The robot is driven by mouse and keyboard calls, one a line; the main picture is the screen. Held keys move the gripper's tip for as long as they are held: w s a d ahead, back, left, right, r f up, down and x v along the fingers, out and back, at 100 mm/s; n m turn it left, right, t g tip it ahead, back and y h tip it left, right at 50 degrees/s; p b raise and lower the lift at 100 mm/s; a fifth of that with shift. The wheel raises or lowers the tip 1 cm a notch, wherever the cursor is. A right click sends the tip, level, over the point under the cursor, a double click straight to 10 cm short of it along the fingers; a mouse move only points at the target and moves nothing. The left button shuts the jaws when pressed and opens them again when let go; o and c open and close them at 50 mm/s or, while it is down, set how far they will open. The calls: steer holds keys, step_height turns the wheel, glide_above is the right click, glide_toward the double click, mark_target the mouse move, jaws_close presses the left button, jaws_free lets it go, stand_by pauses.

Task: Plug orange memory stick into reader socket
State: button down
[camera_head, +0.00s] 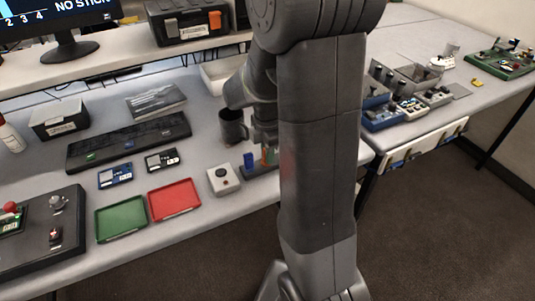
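A dark stick stand (256,172) sits near the table's front edge, left of my arm. A blue stick (248,161) stands upright in it. A small orange-red and green patch (267,156) shows beside it, under my gripper (265,143); I cannot tell whether this is the orange memory stick. My gripper points down there, and my arm hides much of it, so its fingers and any hold are unclear. A long black unit (128,143) with a green light lies at mid-table and may be the reader; no socket can be made out.
A dark mug (232,128) stands close behind the stand, and a white button box (223,179) to its left. Green (121,219) and red (174,200) trays lie at the front. The monitor (60,22) reads "NO STICK". My arm blocks the middle.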

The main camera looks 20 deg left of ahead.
step_height(320, 180, up, 10)
steer(key=shift+r, duration=0.1)
stand_by(0.6)
